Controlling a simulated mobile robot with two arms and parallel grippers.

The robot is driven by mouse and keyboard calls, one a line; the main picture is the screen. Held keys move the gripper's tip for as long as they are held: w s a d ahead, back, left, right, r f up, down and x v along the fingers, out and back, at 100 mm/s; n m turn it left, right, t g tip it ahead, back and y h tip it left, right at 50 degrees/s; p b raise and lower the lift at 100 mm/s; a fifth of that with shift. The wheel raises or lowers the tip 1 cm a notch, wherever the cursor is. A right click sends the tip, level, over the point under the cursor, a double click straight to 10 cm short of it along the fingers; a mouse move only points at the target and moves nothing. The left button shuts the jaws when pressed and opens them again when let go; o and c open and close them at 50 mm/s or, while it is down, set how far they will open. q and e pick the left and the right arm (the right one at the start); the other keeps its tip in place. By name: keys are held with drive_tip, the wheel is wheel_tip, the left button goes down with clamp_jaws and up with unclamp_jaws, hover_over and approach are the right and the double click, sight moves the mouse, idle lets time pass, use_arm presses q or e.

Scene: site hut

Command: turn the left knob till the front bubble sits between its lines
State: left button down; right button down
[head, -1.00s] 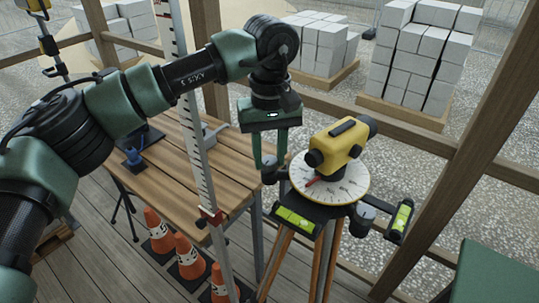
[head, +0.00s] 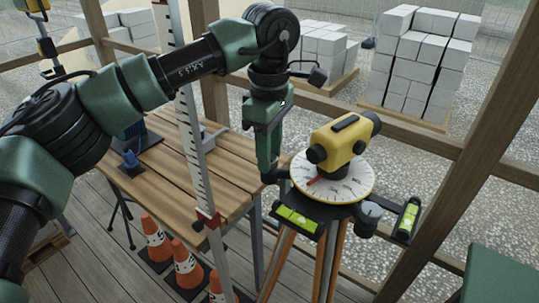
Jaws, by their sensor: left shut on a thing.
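The yellow levelling instrument (head: 343,142) sits on a white graduated dial (head: 332,184) on a tripod (head: 325,262). My left gripper (head: 268,166) points down, shut on the dark left knob (head: 271,178) at the left of the dial. The fingers hide most of that knob. Another dark knob (head: 369,212) stands free at the right. The front vial (head: 298,218) is yellow-green and lies below the dial. Its bubble and lines are too small to tell exactly how they sit. A second vial (head: 408,217) is on the right arm of the base. My right gripper is out of view.
A striped levelling staff (head: 192,140) stands upright left of my left gripper. Behind it is a wooden table (head: 170,185) with a blue tool (head: 131,160). Several orange cones (head: 187,264) stand below. Wooden rails and stacked blocks (head: 415,60) lie beyond the tripod.

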use_arm(q)
drive_tip(key=n+b, duration=0.1)
drive_tip(key=n, duration=0.4)
drive_tip(key=shift+n, duration=0.3)
drive_tip(key=n+b, duration=0.1)
drive_tip(key=n, duration=0.3)
drive_tip(key=shift+n, duration=0.3)
drive_tip(key=shift+r, duration=0.1)
drive_tip(key=c, duration=1)
unclamp_jaws()
wheel_tip(320, 180, up, 8)
drive_tip(key=shift+f+b, duration=0.15)
drive_tip(key=shift+b, duration=0.2)
